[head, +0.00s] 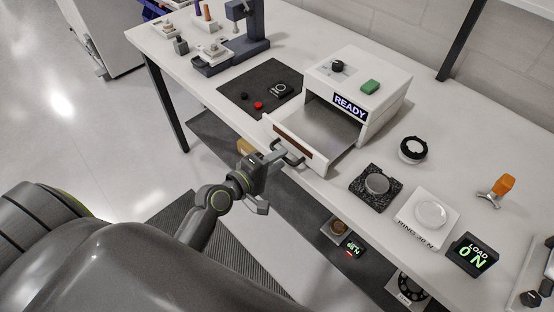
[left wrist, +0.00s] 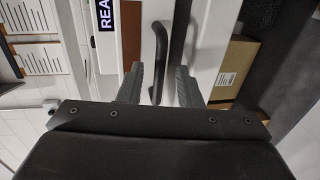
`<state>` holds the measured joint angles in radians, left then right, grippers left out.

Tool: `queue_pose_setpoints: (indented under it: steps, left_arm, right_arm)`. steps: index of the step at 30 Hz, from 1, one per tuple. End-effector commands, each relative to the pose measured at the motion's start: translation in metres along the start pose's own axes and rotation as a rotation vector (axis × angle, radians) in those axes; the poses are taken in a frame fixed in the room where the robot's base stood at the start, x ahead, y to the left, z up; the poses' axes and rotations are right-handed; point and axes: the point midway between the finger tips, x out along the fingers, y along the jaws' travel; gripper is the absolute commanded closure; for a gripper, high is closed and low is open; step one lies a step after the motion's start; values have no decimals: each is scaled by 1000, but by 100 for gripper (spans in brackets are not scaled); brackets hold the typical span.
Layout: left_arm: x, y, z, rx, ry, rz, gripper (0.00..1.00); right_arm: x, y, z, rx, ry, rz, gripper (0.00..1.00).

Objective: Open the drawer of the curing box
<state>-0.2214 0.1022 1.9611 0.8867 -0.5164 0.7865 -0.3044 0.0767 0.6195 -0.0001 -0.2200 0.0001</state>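The white curing box (head: 385,92) stands on the bench with a lit READY display; part of the display also shows in the left wrist view. Its drawer (head: 279,124) is pulled out toward me, and its visible floor is bare. The dark bar handle (head: 293,147) is on the drawer front. In the left wrist view the handle (left wrist: 160,50) lies between the two fingers of my left gripper (left wrist: 159,85), with visible gaps on both sides. My left gripper (head: 274,158) is open at the handle. My right gripper is not in view.
A dark mat (head: 246,93) with a red button lies left of the box. A cardboard box (left wrist: 235,65) is below the bench.

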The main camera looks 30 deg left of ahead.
Motion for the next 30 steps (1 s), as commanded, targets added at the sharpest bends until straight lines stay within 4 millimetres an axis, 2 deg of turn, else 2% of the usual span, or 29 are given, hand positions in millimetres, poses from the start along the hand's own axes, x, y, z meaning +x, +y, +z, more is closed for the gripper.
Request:
queue_pose_setpoints:
  steps: [11,16,20,30]
  left_arm:
    - [0,0,0,-1,0,0,68]
    - [-11,-1,0,0,1,0,68]
    - [-35,-3,0,2,0,-2,68]
    - [-110,-3,0,3,-1,-4,68]
  right_arm:
    - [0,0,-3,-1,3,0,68]
    - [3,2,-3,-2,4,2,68]
    - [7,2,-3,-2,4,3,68]
    - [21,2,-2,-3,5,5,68]
